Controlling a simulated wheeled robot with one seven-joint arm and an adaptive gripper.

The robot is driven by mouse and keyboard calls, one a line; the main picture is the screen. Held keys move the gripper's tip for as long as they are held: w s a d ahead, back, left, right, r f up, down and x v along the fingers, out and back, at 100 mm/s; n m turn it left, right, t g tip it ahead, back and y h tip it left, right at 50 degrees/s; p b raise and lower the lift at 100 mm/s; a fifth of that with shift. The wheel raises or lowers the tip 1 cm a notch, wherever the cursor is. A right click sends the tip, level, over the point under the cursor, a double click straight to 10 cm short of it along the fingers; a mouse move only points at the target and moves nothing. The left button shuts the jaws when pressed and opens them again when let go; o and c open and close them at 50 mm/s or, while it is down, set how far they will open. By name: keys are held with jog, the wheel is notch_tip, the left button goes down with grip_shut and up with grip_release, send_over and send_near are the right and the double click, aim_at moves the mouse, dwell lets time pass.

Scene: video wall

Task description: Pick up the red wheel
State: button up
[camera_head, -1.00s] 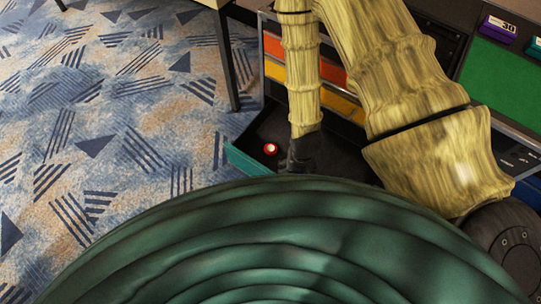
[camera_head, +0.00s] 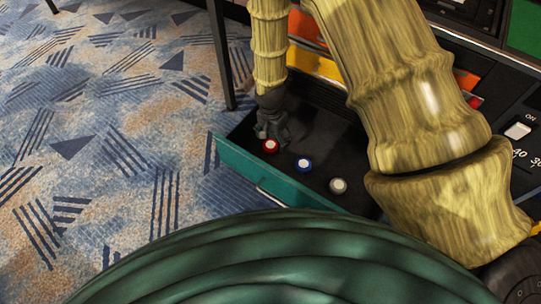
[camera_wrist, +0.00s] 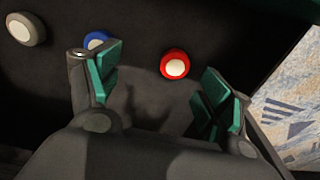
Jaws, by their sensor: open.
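The red wheel (camera_head: 270,146) is small and round with a pale centre. It lies on the dark floor of an open teal-fronted drawer (camera_head: 262,186), near the drawer's left end. My gripper (camera_head: 272,128) is just behind it in the head view, pointing down into the drawer. In the wrist view the red wheel (camera_wrist: 175,64) shows beyond and between the two teal-padded fingers of my gripper (camera_wrist: 157,95). The fingers are open and empty. Whether a finger touches the wheel cannot be told.
A blue wheel (camera_head: 303,164) and a grey-white wheel (camera_head: 338,186) lie in the same drawer, to the right. In the wrist view the left finger partly hides the blue wheel (camera_wrist: 95,40). A dark table leg (camera_head: 221,55) stands left of the drawers. Patterned carpet (camera_head: 110,140) is clear.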

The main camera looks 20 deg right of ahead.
jog(key=w+f+m+b, duration=0.2)
jog(key=w+b, duration=0.2)
jog(key=w, duration=0.1)
jog(key=b, duration=0.3)
send_over(270, 145)
jog(key=shift+h, duration=0.3)
notch_tip(270, 145, down, 5)
jog(key=shift+s+f, duration=0.1)
jog(key=shift+f, duration=0.1)
jog(key=shift+f+b, duration=1.85)
jog(key=shift+f, duration=0.65)
jog(key=c, duration=1.2)
